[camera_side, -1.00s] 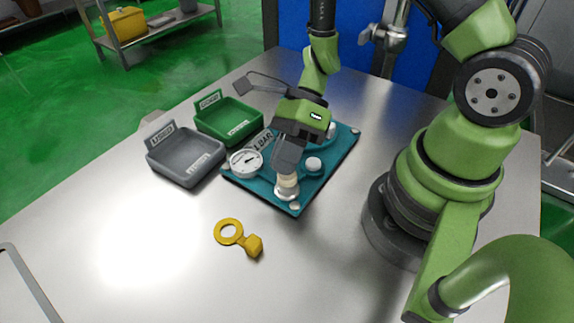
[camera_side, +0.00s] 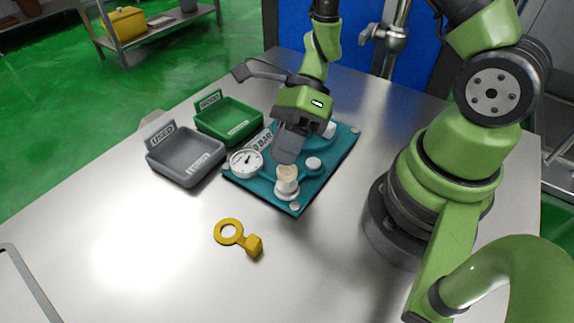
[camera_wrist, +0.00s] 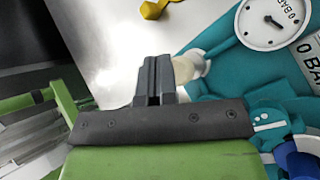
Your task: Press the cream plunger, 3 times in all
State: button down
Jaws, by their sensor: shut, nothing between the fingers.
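The cream plunger (camera_side: 288,173) stands upright on its white base at the near corner of the teal board (camera_side: 252,189). In the wrist view the plunger (camera_wrist: 190,66) shows just right of and partly behind my fingertips. My gripper (camera_side: 284,160) is shut and empty, just above and a little behind the plunger top. In the wrist view the shut fingers of my gripper (camera_wrist: 153,62) point away from the camera. A small gap seems to lie between fingertips and plunger, but contact is hard to judge.
A pressure gauge (camera_side: 246,163) and a white knob (camera_side: 314,163) sit on the board close to the plunger. A grey tray (camera_side: 187,175) and a green tray (camera_side: 228,136) stand to the left. A yellow ring-ended tool (camera_side: 230,234) lies in front on the clear metal table.

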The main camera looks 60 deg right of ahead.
jog(key=shift+r, duration=0.2)
jog(key=shift+r, duration=2.55)
jog(key=shift+r, duration=0.2)
jog(key=s+d+r+n+t+h, duration=0.2)
jog(key=s+r+n+t+h, duration=0.1)
jog(key=r+n, duration=0.5)
jog(key=s+d+r+n+t+h, duration=0.2)
jog(key=s+r+n+t+h, duration=0.2)
jog(key=r+n, duration=0.4)
jog(key=n+t, duration=0.1)
jog(key=n, duration=0.4)
jog(key=shift+s+d+r+n, duration=0.2)
jog(key=shift+s+d+n, duration=0.1)
jog(key=shift+n, duration=0.1)
